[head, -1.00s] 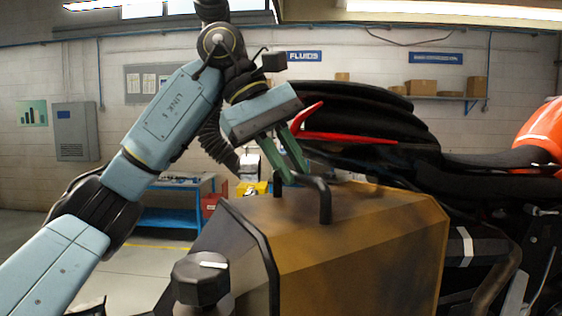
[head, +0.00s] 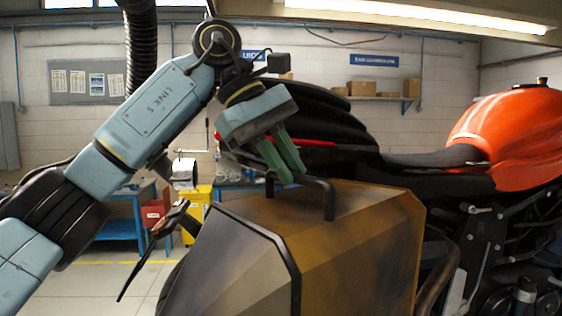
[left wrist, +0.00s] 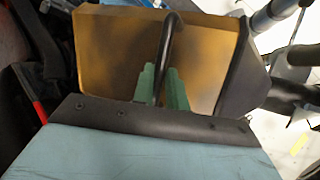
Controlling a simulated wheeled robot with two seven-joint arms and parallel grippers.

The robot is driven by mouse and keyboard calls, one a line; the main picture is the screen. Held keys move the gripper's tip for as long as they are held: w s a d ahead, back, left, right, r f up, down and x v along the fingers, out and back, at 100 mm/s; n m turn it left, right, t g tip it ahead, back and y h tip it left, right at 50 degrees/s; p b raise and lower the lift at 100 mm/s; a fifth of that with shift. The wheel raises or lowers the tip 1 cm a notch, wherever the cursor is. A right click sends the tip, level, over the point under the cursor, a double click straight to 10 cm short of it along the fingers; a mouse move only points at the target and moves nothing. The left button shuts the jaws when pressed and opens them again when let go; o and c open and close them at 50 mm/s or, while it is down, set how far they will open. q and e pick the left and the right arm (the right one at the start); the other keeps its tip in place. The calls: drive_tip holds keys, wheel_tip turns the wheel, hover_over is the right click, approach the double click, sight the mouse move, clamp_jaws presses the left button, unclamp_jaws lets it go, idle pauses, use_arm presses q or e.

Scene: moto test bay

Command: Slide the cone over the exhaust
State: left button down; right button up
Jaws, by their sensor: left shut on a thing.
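A large gold-brown faceted case (head: 365,240) with a dark rim fills the lower middle of the head view, beside the motorcycle. I cannot tell whether it is the cone; no other cone shape shows. A black bar handle (head: 328,200) stands on its top. The green fingers of my left gripper (head: 285,172) are shut on this handle. In the left wrist view the fingers (left wrist: 162,90) sit on both sides of the handle (left wrist: 170,45), above the case (left wrist: 110,45). A brownish curved pipe (head: 440,270) shows right of the case, perhaps the exhaust; its end is hidden. My right gripper is not in view.
The motorcycle's orange tank (head: 520,135) and black seat (head: 430,160) are at the right, close behind the case. A blue bench (head: 125,228) and a yellow bin (head: 197,205) stand at the back left. Floor (head: 95,285) shows clear at the lower left.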

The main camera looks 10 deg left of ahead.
use_arm(q)
drive_tip(key=c, duration=1.6)
unclamp_jaws()
drive_tip(key=shift+r, duration=0.2)
drive_tip(key=shift+c, duration=0.2)
drive_tip(key=shift+o, duration=1)
drive_tip(key=shift+w+d, duration=0.15)
drive_tip(key=shift+o, duration=0.2)
drive_tip(key=shift+f, duration=0.1)
drive_tip(key=v, duration=1.3)
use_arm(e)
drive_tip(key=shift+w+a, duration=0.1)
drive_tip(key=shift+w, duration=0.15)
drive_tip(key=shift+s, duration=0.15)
